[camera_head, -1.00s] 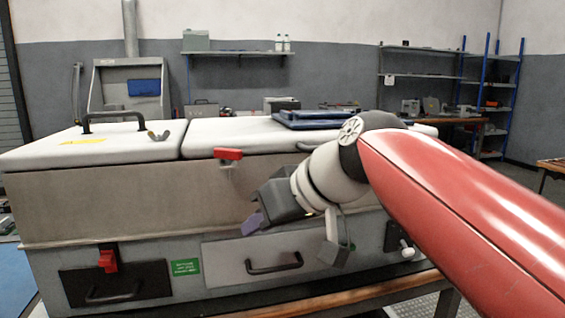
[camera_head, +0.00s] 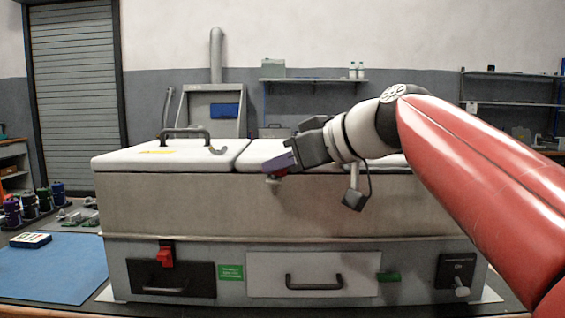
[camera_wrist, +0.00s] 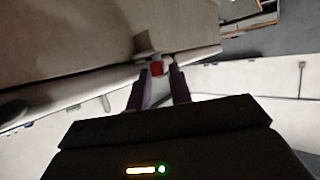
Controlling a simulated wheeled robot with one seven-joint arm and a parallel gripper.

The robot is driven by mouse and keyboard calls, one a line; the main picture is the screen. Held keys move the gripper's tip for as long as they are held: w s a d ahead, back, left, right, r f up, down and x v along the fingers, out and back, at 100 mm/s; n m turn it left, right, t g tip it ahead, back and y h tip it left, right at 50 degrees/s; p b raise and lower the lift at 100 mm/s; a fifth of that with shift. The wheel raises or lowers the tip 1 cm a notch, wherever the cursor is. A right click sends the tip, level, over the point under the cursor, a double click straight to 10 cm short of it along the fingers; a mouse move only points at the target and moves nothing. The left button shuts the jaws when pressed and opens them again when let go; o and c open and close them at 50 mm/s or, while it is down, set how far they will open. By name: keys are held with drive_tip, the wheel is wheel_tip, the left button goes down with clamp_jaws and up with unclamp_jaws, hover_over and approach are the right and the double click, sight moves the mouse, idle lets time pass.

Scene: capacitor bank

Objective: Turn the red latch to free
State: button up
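A red latch on the upper front edge of the cabinet shows in the wrist view (camera_wrist: 157,68), close to the fingertips and between them. In the head view it is mostly hidden behind my gripper (camera_head: 280,164); a little red shows beneath the fingers. My gripper has purple fingers, spread apart, one on each side of the latch in the wrist view. Whether they touch it I cannot tell. A second red latch (camera_head: 166,255) hangs on the lower left dark drawer, away from my gripper.
The cabinet (camera_head: 250,205) has pale padded lids and a black handle (camera_head: 185,132) on top. A pale drawer (camera_head: 310,270) and a green label (camera_head: 231,272) are below. A blue mat (camera_head: 50,268) lies at the left. Air before the cabinet front is free left of my arm.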

drive_tip(key=shift+w+a+f, duration=0.1)
drive_tip(key=shift+a, duration=0.05)
drive_tip(key=shift+c, duration=0.4)
clamp_jaws()
drive_tip(key=shift+w+n+g+y, duration=0.2)
drive_tip(key=shift+n+g+y, duration=0.2)
drive_tip(key=shift+n+g, duration=0.35)
drive_tip(key=shift+n+g+y+p, duration=0.5)
drive_tip(key=shift+n+g, duration=0.25)
drive_tip(key=shift+g, duration=0.1)
drive_tip(key=shift+o, duration=0.4)
unclamp_jaws()
drive_tip(key=shift+d, duration=0.25)
drive_tip(key=v, duration=0.7)
drive_tip(key=shift+s+d, duration=0.2)
drive_tip(key=shift+d, duration=0.05)
